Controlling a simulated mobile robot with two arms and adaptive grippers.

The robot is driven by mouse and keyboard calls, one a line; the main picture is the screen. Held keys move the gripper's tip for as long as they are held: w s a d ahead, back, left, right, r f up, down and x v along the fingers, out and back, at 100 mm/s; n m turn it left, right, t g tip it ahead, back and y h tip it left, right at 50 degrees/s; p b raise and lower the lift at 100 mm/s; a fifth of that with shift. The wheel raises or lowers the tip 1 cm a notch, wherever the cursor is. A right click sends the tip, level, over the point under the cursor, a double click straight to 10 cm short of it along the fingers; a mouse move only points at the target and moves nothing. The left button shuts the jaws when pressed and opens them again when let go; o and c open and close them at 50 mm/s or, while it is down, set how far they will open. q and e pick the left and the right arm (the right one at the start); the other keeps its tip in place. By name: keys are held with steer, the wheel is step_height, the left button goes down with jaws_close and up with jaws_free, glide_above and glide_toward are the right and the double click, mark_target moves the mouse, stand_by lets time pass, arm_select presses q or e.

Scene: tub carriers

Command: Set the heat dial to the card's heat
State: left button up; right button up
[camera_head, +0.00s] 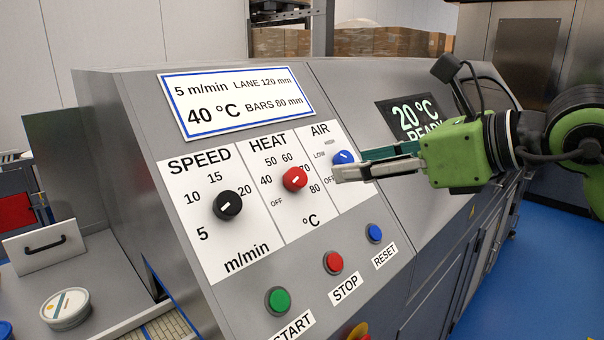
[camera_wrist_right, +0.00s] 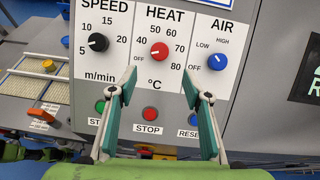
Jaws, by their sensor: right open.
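The red heat dial (camera_head: 295,179) sits on the sloped panel between the speed and air dials. Its white mark lies along a lower-left to upper-right line, with the OFF label at its lower left. In the wrist view the heat dial (camera_wrist_right: 159,52) appears above and between my fingertips. The blue-edged card (camera_head: 235,101) reads 40 °C, 5 m/min, lane 120 mm, bars 80 mm. My right gripper (camera_head: 350,164) is open and empty, in front of the panel near the air dial in the head view; it also shows in the wrist view (camera_wrist_right: 160,74).
The black speed dial (camera_head: 227,205) and blue air dial (camera_head: 343,158) flank the heat dial. Green start (camera_head: 278,300), red stop (camera_head: 333,262) and blue reset (camera_head: 374,233) buttons lie below. A display (camera_head: 414,116) reads 20 °C READY. Blue floor (camera_head: 520,270) is clear at right.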

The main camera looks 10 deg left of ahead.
mark_target(298, 175)
steer(key=p+x, duration=0.5)
steer(key=x, duration=0.7)
steer(key=shift+w+a+f, duration=0.15)
steer(key=shift+a, duration=0.15)
steer(key=shift+w+a+f+p, duration=0.25)
steer(key=shift+a+f+p, duration=0.05)
steer(key=shift+a+p, duration=0.05)
steer(key=c, duration=1.1)
